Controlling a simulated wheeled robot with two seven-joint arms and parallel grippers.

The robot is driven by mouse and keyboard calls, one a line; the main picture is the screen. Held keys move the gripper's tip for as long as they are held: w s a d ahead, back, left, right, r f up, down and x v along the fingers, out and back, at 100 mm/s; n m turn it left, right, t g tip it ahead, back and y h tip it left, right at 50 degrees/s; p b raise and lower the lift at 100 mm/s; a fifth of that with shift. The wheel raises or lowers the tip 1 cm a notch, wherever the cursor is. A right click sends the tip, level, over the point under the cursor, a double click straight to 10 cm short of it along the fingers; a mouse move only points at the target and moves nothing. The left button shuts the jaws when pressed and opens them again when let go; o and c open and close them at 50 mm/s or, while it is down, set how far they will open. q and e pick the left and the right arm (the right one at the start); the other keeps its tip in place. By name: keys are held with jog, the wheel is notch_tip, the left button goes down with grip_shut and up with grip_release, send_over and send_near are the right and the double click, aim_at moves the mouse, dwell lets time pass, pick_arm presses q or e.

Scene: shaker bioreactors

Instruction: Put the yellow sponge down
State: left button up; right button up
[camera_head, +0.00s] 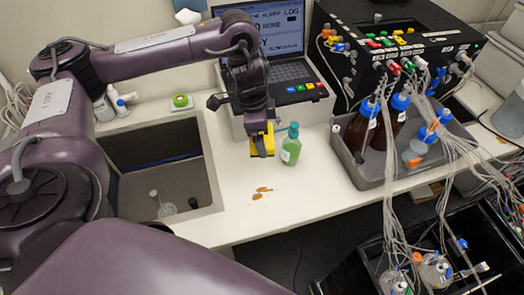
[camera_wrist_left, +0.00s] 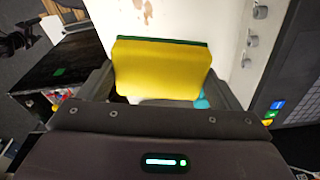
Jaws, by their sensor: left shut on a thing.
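The yellow sponge (camera_head: 262,143) is held above the white counter (camera_head: 228,215) in the head view. My left gripper (camera_head: 264,154) is shut on it, just left of a green bottle (camera_head: 289,150). In the left wrist view the sponge (camera_wrist_left: 160,68) fills the space between the fingers of my left gripper (camera_wrist_left: 158,95). It shows a yellow face and a dark green edge. A brown stain (camera_head: 261,192) lies on the counter in front of the gripper. My right gripper is not in view.
A sink (camera_head: 150,150) with glassware in it is at left. A laptop (camera_head: 285,70) stands behind the gripper. A grey tray (camera_head: 362,178) with brown bottles and tubing is at right. The counter around the stain is clear. A small green-topped item (camera_head: 180,101) sits behind the sink.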

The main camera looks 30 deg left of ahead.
pick_arm(q)
jog(key=shift+s+a+r+n, duration=0.1)
jog(key=shift+a+n, duration=0.05)
jog(key=shift+n, duration=0.4)
jog(key=shift+a+r+n, duration=0.1)
jog(key=shift+a+n, duration=0.05)
jog(key=shift+n, duration=0.4)
jog(key=shift+f, duration=0.3)
jog(key=b, duration=0.6)
send_near(261, 180)
jog(key=shift+d+f+n, duration=0.15)
jog(key=shift+d+n, duration=0.15)
jog(key=shift+d, duration=0.1)
jog(key=shift+f+p, duration=0.3)
jog(key=shift+p, duration=0.1)
jog(key=shift+f, duration=2.4)
jog(key=shift+f, duration=0.1)
jog(key=o, duration=0.8)
